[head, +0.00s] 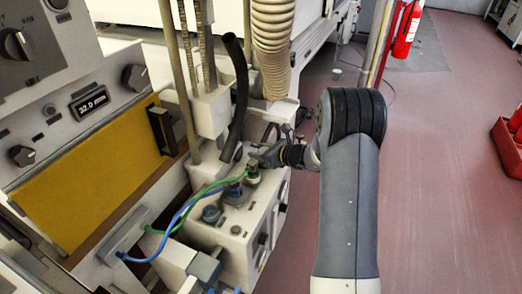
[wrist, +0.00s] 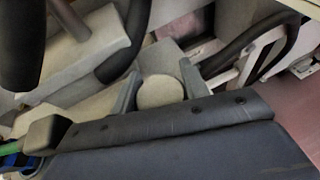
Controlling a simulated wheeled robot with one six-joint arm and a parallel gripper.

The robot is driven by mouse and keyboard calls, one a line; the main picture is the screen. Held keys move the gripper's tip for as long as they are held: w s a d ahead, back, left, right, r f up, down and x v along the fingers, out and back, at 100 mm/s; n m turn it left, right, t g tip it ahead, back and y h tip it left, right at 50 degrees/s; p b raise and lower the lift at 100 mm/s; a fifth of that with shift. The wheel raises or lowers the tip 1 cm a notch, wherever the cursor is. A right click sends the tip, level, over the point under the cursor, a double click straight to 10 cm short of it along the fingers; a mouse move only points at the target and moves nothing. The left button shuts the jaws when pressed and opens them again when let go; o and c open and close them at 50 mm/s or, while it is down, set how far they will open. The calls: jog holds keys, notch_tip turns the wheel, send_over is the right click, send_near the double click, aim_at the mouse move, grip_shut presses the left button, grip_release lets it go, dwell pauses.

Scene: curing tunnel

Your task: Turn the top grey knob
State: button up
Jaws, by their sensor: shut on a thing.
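The grey knob (wrist: 160,92) shows as a pale round cap in the wrist view. It sits between the two grey fingers of my gripper, one on each side. In the head view my gripper (head: 257,160) is at the top back of a white box (head: 232,207), just behind the green cable's plug (head: 252,177). My gripper is shut on the knob. In the head view the fingers and wrist largely hide the knob, and I cannot tell its turned angle.
A black hose (head: 238,85) rises close left of my gripper, with a ribbed beige hose (head: 272,45) behind. Green and blue cables (head: 190,205) run left from the box. A control panel (head: 75,105) with dark knobs stands at left. Red floor (head: 440,200) is open at right.

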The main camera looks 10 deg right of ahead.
jog(key=shift+n+g+y, duration=0.4)
jog(key=shift+n+g, duration=0.1)
jog(key=o, duration=1)
jog(key=shift+c, duration=0.2)
jog(key=v, duration=1)
jog(key=shift+s+d+b, duration=0.25)
jog(key=shift+s+b, duration=0.05)
jog(key=shift+s, duration=0.05)
jog(key=shift+r, duration=0.1)
jog(key=x, duration=1.1)
jog(key=shift+a+p, duration=0.15)
jog(key=shift+p, duration=0.25)
jog(key=shift+d+m+t+h, duration=0.2)
jog(key=shift+m+t+h, duration=0.4)
jog(key=shift+m, duration=0.1)
